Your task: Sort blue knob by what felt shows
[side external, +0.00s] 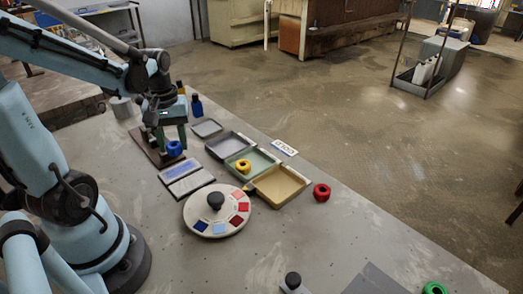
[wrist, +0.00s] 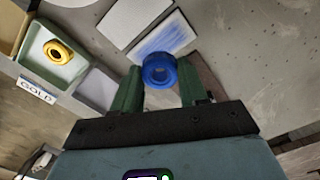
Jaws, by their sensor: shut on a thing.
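My gripper (side external: 174,141) is shut on the blue knob (side external: 174,148), a ring-like piece with a hole, which shows between the green fingers in the wrist view (wrist: 160,70). The knob is at the brown rail (side external: 153,155); I cannot tell whether it touches it. In front is a two-panel pad, perhaps the felt: one pale panel has blue streaks (side external: 182,171), the other is plain (side external: 192,183). The streaks also show in the wrist view (wrist: 165,38). Trays stand right of the pad: grey-purple (side external: 226,143), green (side external: 238,172) holding a yellow knob (side external: 243,166), and tan (side external: 281,184).
A card reading GOLD (wrist: 37,88) lies behind the trays. A round dial (side external: 203,203) with coloured swatches and a black knob stands in front. A red knob (side external: 321,192), a green knob (side external: 434,288) and a blue bottle (side external: 196,106) stand apart. The table's right middle is mostly clear.

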